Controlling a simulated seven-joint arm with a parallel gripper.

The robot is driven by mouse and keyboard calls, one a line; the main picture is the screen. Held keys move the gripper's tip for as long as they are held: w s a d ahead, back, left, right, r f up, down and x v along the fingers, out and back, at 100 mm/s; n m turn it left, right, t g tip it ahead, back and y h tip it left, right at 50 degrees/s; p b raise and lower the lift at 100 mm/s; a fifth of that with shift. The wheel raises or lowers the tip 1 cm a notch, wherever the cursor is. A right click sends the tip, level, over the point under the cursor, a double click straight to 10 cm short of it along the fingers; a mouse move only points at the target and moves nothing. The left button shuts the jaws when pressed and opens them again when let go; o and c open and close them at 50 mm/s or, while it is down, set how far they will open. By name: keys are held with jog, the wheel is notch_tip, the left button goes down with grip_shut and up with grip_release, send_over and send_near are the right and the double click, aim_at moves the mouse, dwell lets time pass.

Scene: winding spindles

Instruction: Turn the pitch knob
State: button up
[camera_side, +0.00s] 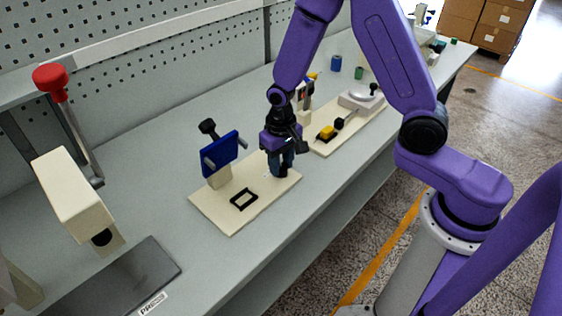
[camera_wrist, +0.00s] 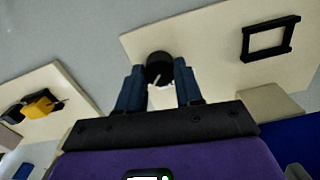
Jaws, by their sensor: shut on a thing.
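The pitch knob (camera_wrist: 158,66) is a round black knob with a white pointer line, standing on a cream board (camera_wrist: 200,45). In the wrist view it sits between the two blue fingers of my gripper (camera_wrist: 159,80), which are shut on its sides. In the side view my gripper (camera_side: 281,165) points down over the right end of the same board (camera_side: 225,215), and its fingers mostly hide the knob there.
The board also carries a black square frame (camera_side: 244,200) and a blue plate (camera_side: 220,154) on a cream block. A second board (camera_side: 325,150) with a yellow-and-black part (camera_side: 327,132) stands behind. A red-knobbed lever press (camera_side: 75,195) is at the left. Bare bench lies between.

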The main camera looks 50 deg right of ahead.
aim_at(281, 167)
jog(key=o, duration=1)
jog(key=shift+o, duration=0.2)
jog(key=shift+r, duration=0.15)
notch_tip(281, 167, up, 17)
jog(key=shift+r, duration=0.1)
jog(key=s+d+f+n, duration=0.1)
jog(key=s+n, duration=0.6)
jog(key=s, duration=0.5)
jog(key=s+d+n, duration=0.1)
jog(key=s+n, duration=0.6)
jog(key=s, duration=0.5)
jog(key=shift+d+f, duration=0.35)
